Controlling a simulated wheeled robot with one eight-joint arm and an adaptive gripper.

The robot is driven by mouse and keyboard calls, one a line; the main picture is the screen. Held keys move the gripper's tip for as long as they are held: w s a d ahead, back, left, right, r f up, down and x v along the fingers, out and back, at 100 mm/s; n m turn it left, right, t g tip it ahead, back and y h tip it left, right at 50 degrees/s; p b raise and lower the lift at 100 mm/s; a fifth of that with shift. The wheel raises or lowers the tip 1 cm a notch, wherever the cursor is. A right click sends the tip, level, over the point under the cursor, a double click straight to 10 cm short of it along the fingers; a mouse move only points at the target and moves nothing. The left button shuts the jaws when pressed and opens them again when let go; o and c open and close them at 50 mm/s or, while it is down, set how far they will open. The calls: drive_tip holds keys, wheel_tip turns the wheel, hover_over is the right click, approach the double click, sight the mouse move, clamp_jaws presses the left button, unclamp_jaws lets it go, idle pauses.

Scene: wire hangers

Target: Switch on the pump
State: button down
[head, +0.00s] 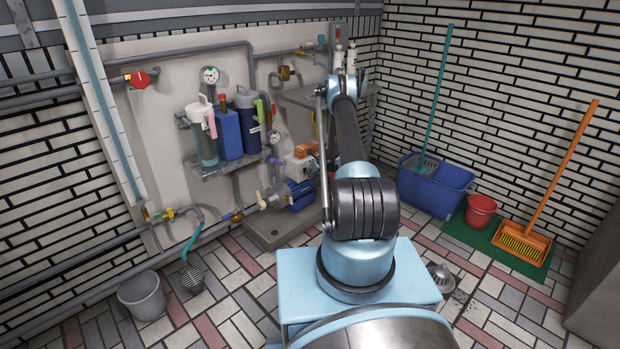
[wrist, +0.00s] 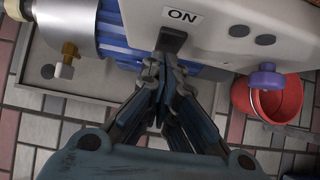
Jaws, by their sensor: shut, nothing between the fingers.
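The pump (head: 297,192) stands on a grey plinth in the head view, with a blue ribbed motor and a pale box on top. In the wrist view its blue ribbed body (wrist: 118,42) lies under the pale box (wrist: 225,25). The box carries an "ON" label (wrist: 182,16) and a black switch (wrist: 172,38) just below it. My gripper (wrist: 168,64) is shut and empty, its fingertips at the switch's lower end. I cannot tell whether they touch it or which way it is set. My arm hides the gripper in the head view.
A purple knob (wrist: 266,80) juts from the box near a red bucket (wrist: 270,98). In the head view, filter canisters (head: 228,128) and pipes line the wall to the left. A blue mop bucket (head: 435,187) and an orange broom (head: 525,240) stand at the right.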

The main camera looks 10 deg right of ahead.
drive_tip(key=shift+w, duration=0.1)
drive_tip(key=shift+w+a+f, duration=0.2)
drive_tip(key=shift+f, duration=0.05)
drive_tip(key=shift+r, duration=0.15)
drive_tip(key=shift+r, duration=0.7)
drive_tip(key=s+d+f+v, duration=0.1)
drive_tip(key=s+v, duration=0.1)
drive_tip(key=v, duration=1)
drive_tip(key=shift+s+d, duration=0.15)
drive_tip(key=shift+d, duration=0.25)
